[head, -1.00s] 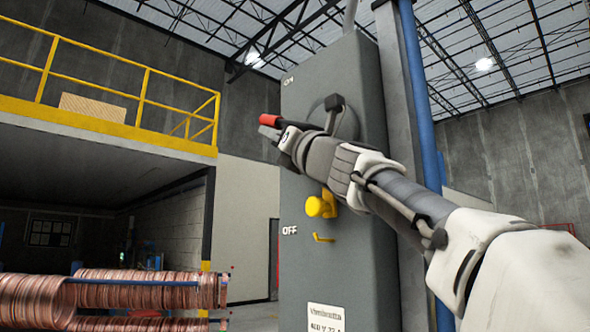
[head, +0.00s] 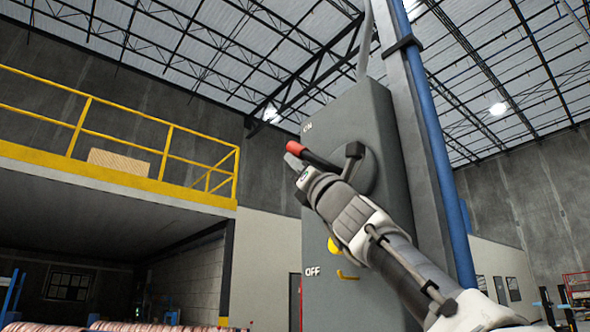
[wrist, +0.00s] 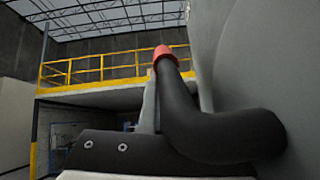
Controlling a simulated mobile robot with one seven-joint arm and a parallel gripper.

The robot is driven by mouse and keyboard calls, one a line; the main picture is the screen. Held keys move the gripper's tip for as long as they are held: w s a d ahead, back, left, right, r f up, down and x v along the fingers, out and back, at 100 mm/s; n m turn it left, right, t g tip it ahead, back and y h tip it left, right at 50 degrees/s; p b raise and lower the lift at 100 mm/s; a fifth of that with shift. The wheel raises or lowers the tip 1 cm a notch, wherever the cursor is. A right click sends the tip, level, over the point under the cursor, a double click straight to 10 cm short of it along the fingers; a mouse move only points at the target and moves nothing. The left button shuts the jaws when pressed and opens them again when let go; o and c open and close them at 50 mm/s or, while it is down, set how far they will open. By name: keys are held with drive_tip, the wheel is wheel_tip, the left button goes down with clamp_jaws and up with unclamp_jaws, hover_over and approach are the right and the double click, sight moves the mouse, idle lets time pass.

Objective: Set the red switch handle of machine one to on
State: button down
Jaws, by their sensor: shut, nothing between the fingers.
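The grey switch box (head: 365,110) carries a white ON mark near its top and an OFF mark lower down. Its handle, a black bent lever with a red tip (head: 298,147), points left and slightly up, just below ON. In the wrist view the red tip (wrist: 165,54) stands at the far end of the black lever. My gripper (head: 292,162) is shut and empty. It lies close under the handle along its length; whether it touches is hard to tell. Part of the lever and its round plate is hidden behind my gripper.
A yellow knob (head: 333,245) and a yellow hasp (head: 348,275) sit lower on the box, partly near my arm. A blue pipe (head: 425,100) and grey post run up on the right. Copper coils (head: 120,327) lie at bottom left. The space left of the box is open.

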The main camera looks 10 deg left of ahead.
drive_tip(key=shift+r, duration=0.1)
idle(0.3)
drive_tip(key=shift+b+v, duration=3.65)
drive_tip(key=shift+v, duration=5.05)
wheel_tip(320, 180, down, 33)
drive_tip(key=s+a+n+g+h, duration=0.25)
drive_tip(key=n+g+h, duration=0.55)
drive_tip(key=n, duration=0.9)
drive_tip(key=s+d+f+n+g+h, duration=0.2)
drive_tip(key=s+d+f+n+h, duration=0.3)
drive_tip(key=f, duration=0.5)
drive_tip(key=s+d+f+n+g+h, duration=0.2)
drive_tip(key=s+d+f+n, duration=0.15)
drive_tip(key=d+f, duration=0.45)
drive_tip(key=s+d+f+n+g+h, duration=0.2)
drive_tip(key=s+d+f+n+h, duration=0.25)
drive_tip(key=f, duration=0.65)
wheel_tip(320, 180, up, 28)
drive_tip(key=p, duration=2.8)
drive_tip(key=shift+d+r+y, duration=0.15)
drive_tip(key=shift+d+y, duration=0.1)
drive_tip(key=shift+y, duration=0.1)
